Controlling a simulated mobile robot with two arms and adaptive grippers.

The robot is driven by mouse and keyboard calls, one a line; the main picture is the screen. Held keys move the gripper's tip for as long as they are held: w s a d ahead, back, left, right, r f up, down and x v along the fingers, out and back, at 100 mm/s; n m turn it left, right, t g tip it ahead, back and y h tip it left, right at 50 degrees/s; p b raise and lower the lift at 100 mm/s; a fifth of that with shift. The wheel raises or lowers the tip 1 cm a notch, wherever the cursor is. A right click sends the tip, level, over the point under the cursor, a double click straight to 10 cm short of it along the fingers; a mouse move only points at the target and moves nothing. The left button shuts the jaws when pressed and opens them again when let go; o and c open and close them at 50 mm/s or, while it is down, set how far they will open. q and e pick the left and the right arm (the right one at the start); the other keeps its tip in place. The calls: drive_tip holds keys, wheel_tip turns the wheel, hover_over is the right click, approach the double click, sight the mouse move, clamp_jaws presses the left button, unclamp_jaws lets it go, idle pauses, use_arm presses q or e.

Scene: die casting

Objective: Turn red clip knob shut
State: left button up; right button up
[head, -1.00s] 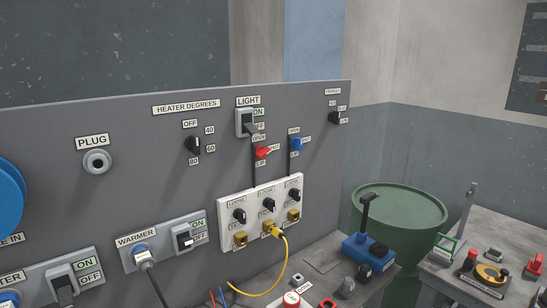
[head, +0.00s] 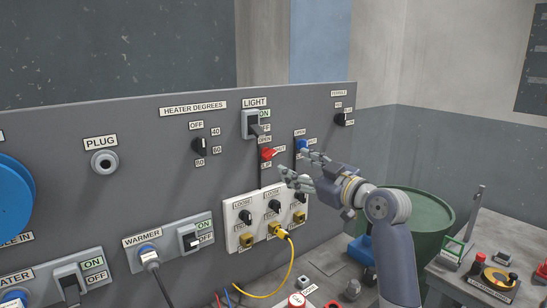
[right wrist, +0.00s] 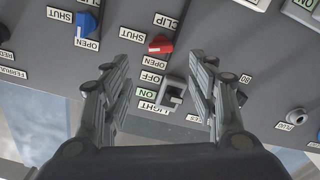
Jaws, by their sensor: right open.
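The red clip knob (head: 267,154) sits on the grey panel below the light switch, with OPEN, SHUT and CLIP labels around it. In the right wrist view the red knob (right wrist: 160,44) lies ahead of the fingers, left of the middle between them. My right gripper (head: 296,167) is open and empty, just right of the red knob in the head view, apart from it. Its two fingers (right wrist: 160,90) are spread wide in the right wrist view. Which way the knob points is hard to tell. My left gripper is not in view.
A blue knob (head: 302,146) is right of the red one, close to my right fingers. The light switch (head: 251,123) is above. A white plate (head: 231,220) with black knobs and a yellow cable is below. A green drum (head: 428,212) stands right.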

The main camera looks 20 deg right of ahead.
sight(272, 156)
drive_tip(key=p+x, duration=0.3)
drive_tip(key=x, duration=0.7)
drive_tip(key=shift+w+a+f, duration=0.1)
drive_tip(key=shift+w+f, duration=0.1)
drive_tip(key=shift+w, duration=0.1)
drive_tip(key=c, duration=1.1)
